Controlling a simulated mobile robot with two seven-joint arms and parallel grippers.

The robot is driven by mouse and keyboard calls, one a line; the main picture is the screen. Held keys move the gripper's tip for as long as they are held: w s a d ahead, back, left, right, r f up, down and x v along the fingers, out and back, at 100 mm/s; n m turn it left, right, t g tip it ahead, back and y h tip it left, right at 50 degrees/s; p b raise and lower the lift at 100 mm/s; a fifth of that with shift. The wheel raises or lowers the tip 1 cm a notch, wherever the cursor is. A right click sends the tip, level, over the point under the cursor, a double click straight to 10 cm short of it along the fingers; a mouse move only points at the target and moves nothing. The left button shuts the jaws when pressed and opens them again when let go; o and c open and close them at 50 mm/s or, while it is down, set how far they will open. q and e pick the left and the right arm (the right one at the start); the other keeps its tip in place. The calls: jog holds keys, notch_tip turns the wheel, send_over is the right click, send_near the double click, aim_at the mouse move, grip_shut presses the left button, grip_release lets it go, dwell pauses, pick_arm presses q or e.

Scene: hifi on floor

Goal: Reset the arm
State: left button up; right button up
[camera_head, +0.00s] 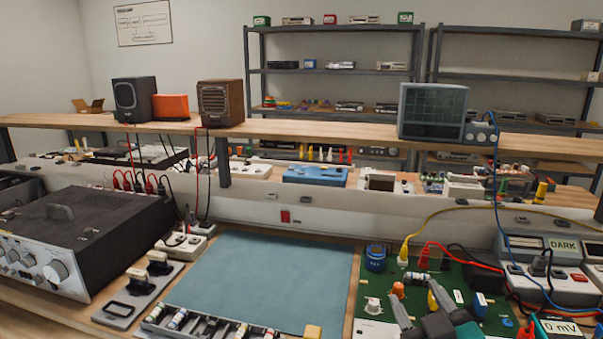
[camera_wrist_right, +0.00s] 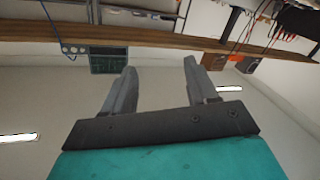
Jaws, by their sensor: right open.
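My right gripper (camera_head: 415,291) shows at the bottom right of the head view, with grey fingers and a teal body. Its fingers point up and away over the green circuit board (camera_head: 470,273). In the right wrist view the two fingers of the right gripper (camera_wrist_right: 160,68) stand apart with nothing between them. That view looks toward the wall and shelf and appears upside down. Whether the fingers touch the board cannot be told. My left gripper is not in view.
A blue-green mat (camera_head: 270,275) lies bare in the middle of the bench. A black amplifier (camera_head: 85,235) stands at left. A rack of small parts (camera_head: 205,325) is at the front. Meters (camera_head: 560,258) and cables stand at right. A shelf with an oscilloscope (camera_head: 432,110) runs behind.

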jog(key=s+d+f+m+g+h, duration=0.2)
jog(key=s+d+f+m+g, duration=0.15)
jog(key=s+f+g, duration=0.55)
jog(key=s+a+f+g+y, duration=0.1)
jog(key=s+f+g, duration=0.2)
jog(key=s+f, duration=0.3)
jog(key=s+f+g, duration=0.2)
jog(key=s+f, duration=0.1)
jog(key=s, duration=0.5)
jog(key=w+a+f+n+t+y, duration=0.1)
jog(key=w+a+f+t+y, duration=0.1)
jog(key=w+f+t, duration=0.5)
jog(key=shift+w+a+f, duration=0.2)
jog(key=shift+a+f, duration=0.2)
jog(key=shift+f, duration=0.45)
